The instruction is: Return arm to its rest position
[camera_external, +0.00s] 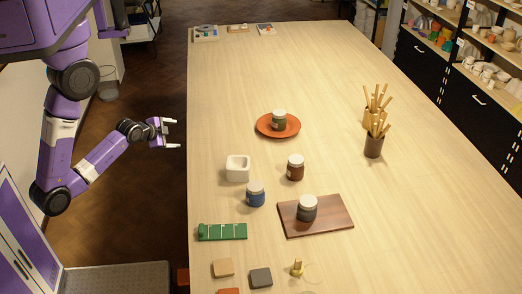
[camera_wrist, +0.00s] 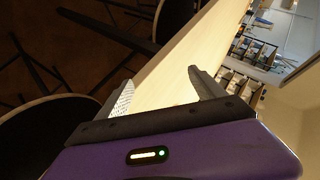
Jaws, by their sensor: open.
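My gripper (camera_external: 172,133) is open and empty. In the external view it is off the left edge of the long wooden table (camera_external: 310,90), beside the table and not over it. My purple arm reaches out from the left, bent at the elbow. In the wrist view, the two fingers of my gripper (camera_wrist: 160,92) stand apart with nothing between them, and the table (camera_wrist: 170,75) runs behind them.
On the table are an orange plate (camera_external: 263,130) with a jar (camera_external: 279,120), a white pot (camera_external: 238,170), a blue jar (camera_external: 255,196), a brown jar (camera_external: 295,168), a board (camera_external: 330,222) with a dark jar (camera_external: 307,209), and cups of sticks (camera_external: 373,148). Shelves (camera_external: 470,75) stand right.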

